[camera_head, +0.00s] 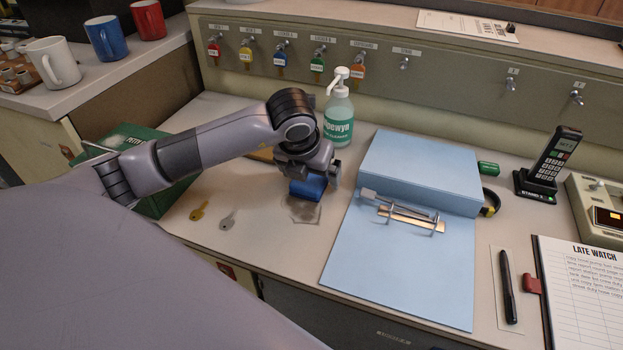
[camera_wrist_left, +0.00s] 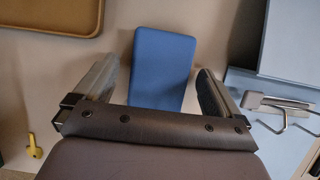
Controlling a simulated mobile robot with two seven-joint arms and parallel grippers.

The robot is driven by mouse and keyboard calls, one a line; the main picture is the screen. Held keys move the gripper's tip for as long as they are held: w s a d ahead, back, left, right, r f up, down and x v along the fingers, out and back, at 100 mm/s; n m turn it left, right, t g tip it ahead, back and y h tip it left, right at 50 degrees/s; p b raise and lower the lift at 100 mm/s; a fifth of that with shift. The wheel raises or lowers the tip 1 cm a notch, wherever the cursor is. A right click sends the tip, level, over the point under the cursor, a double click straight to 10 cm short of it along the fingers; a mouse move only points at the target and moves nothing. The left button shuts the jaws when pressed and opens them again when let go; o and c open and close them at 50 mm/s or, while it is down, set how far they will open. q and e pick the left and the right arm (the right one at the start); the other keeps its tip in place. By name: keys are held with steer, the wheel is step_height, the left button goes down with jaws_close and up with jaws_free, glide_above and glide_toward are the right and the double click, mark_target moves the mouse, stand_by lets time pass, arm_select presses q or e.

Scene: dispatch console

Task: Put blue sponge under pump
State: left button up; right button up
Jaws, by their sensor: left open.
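The blue sponge (camera_head: 308,187) lies on the desk, just under my left gripper (camera_head: 308,172). In the left wrist view the sponge (camera_wrist_left: 161,68) lies between the two spread fingers of the left gripper (camera_wrist_left: 160,88), with a gap on each side. The left gripper is open. The pump bottle (camera_head: 339,118), with a white pump head and a green label, stands upright behind the gripper, near the back panel. My right gripper is not in view.
A blue ring binder (camera_head: 400,262) lies open right of the sponge. A green box (camera_head: 128,140) stands left. Two keys (camera_head: 199,211) lie in front, and a brown-rimmed tray (camera_wrist_left: 55,30) shows in the wrist view. A cordless phone (camera_head: 552,158) stands at right.

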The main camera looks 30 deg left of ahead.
arm_select(q)
steer(key=shift+f, duration=0.15)
steer(key=shift+c, duration=0.3)
steer(key=c, duration=1.1)
